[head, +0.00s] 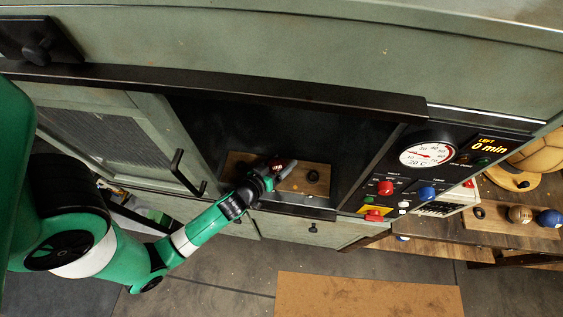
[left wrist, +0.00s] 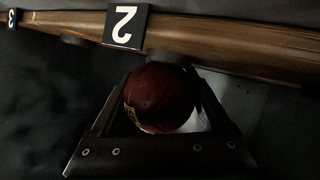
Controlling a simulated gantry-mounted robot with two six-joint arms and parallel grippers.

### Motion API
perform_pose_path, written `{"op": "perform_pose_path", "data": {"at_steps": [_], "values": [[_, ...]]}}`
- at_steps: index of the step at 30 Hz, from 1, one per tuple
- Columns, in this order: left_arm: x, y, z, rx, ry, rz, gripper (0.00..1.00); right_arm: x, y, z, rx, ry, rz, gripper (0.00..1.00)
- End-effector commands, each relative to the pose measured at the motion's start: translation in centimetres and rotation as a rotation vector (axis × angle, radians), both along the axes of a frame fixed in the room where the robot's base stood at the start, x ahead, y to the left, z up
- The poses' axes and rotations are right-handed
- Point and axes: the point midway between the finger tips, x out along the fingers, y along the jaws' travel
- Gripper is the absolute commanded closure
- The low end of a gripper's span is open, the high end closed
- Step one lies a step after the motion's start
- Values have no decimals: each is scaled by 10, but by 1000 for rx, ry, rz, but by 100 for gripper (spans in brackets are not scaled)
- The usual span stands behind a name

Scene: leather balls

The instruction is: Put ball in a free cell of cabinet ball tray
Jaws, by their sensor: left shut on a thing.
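The cabinet ball tray (head: 293,186) is a wooden board inside the open dark cabinet, with a black ring-like cell (head: 313,176) bare at its right. My left gripper (head: 281,167) reaches in over the tray and is shut on a dark red ball (head: 277,162). In the left wrist view, the ball (left wrist: 160,97) sits between the two black fingers, beside the tray's edge (left wrist: 230,60). Labels "2" (left wrist: 125,26) and "3" (left wrist: 12,18) show on that edge. Whether the ball touches a cell is unclear. My right gripper is not in view.
A cabinet door (head: 110,120) with a black handle stands open at left. A control panel (head: 420,185) borders the opening at right. A table at far right bears another wooden tray (head: 490,221) with a brown ball (head: 520,214) and a blue ball (head: 549,218).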

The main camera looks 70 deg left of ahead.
Motion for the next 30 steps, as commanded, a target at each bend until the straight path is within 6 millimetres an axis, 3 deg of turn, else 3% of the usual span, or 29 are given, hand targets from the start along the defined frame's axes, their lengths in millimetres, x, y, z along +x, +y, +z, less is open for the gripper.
{"op": "perform_pose_path", "data": {"at_steps": [1,4,14,17,27,30], "values": [[0,0,-1,0,0,0,15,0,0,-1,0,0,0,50],[0,0,-1,0,0,0,0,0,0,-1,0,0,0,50],[-1,-1,3,-1,1,0,0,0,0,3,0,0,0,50],[-12,-9,6,-1,1,-3,0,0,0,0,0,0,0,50],[-77,-53,34,1,0,-8,0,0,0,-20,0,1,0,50],[-85,-59,39,0,4,-8,0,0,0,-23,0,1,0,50]]}}
